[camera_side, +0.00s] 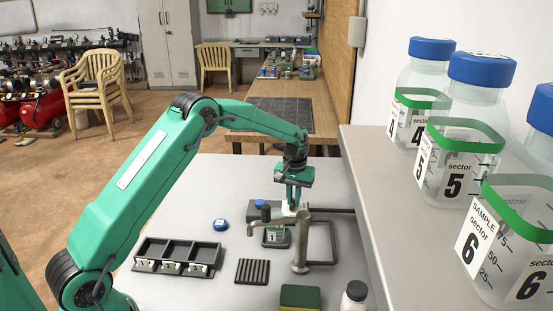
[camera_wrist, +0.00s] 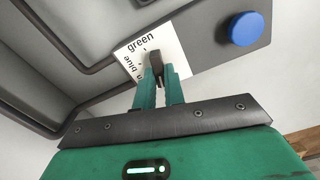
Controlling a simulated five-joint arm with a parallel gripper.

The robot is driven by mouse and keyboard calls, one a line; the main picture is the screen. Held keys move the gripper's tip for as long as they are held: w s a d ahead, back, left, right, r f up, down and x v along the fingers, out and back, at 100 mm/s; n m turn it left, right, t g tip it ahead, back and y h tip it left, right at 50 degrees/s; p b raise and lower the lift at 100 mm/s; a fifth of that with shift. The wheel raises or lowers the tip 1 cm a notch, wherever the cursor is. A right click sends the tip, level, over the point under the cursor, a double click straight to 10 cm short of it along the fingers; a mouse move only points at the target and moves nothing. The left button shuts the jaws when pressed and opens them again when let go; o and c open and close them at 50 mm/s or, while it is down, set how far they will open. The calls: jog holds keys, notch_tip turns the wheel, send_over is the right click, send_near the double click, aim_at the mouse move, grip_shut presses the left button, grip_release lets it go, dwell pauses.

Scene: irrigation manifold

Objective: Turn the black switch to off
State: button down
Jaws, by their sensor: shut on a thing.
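The black switch (camera_wrist: 156,62) is in the wrist view, on a white label with the words "green" and "blue" and part of another word. My gripper (camera_wrist: 159,74) is shut on the switch, with one green finger on each side. The fingers cover part of the label, and I cannot tell which word the switch points to. No "off" mark is readable. In the side view my gripper (camera_side: 292,203) reaches down to the white label behind the metal tap (camera_side: 300,245); the switch is hidden there.
A round blue button (camera_wrist: 245,28) sits right of the label.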

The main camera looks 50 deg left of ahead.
aim_at(293, 200)
jog(key=c, duration=1.5)
grip_release()
jog(key=shift+r, duration=0.15)
notch_tip(293, 200, up, 7)
jog(key=shift+f, duration=0.15)
jog(key=shift+r, duration=0.5)
jog(key=shift+r, duration=0.1)
